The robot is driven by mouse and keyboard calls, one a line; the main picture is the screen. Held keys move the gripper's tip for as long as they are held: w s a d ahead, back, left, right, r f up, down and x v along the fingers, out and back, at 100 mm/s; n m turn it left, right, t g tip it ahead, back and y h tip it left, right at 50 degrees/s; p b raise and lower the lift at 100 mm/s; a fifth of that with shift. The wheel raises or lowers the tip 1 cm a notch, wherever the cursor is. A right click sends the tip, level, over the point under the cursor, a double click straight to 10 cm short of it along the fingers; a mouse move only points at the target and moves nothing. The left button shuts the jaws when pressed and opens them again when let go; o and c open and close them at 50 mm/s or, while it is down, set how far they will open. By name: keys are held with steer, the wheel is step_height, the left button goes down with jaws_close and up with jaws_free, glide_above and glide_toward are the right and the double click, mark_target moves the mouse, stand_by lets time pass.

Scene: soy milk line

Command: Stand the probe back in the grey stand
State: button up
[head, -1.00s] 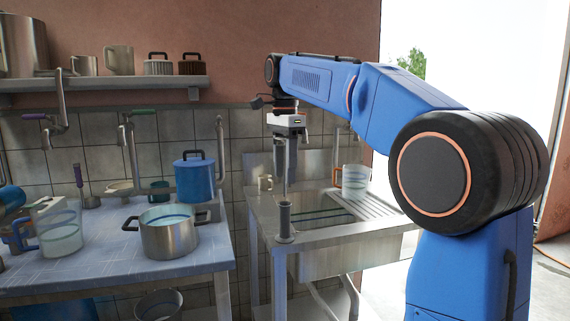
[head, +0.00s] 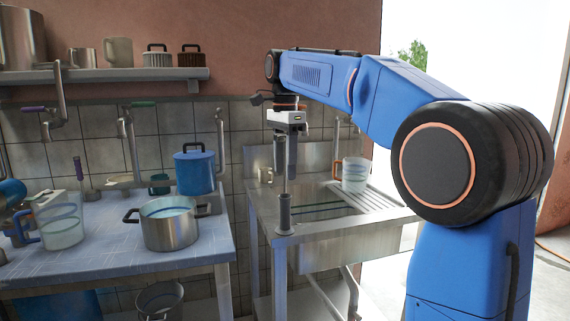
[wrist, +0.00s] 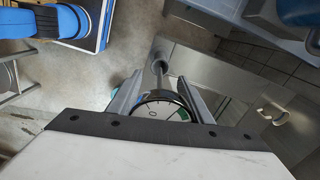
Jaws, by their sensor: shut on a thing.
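My gripper (head: 286,148) is shut on the probe and holds it upright above the sink's near left corner. The probe (head: 285,180) has a thin stem pointing down. In the wrist view its round dial head (wrist: 162,109) sits between my two fingers (wrist: 160,98). The grey stand (head: 284,216) is a short upright tube on a round foot, directly below the probe in the head view. The stem's lower end meets the stand's top in the picture. I cannot tell whether the tip is inside the tube or in front of or behind it.
The stand is on the steel sink unit (head: 330,229). To the left, a blue-tiled table (head: 100,255) holds a steel pot (head: 170,232), a blue pot (head: 195,172) and another jug (head: 62,228).

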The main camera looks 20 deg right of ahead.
mark_target(285, 193)
steer(key=shift+f, duration=0.65)
steer(key=shift+f, duration=0.35)
steer(key=shift+f, duration=0.35)
steer(key=shift+f, duration=0.35)
steer(key=shift+f, duration=0.35)
steer(key=shift+f, duration=0.35)
steer(key=shift+f, duration=0.7)
steer(key=shift+f, duration=0.35)
steer(key=shift+f, duration=0.35)
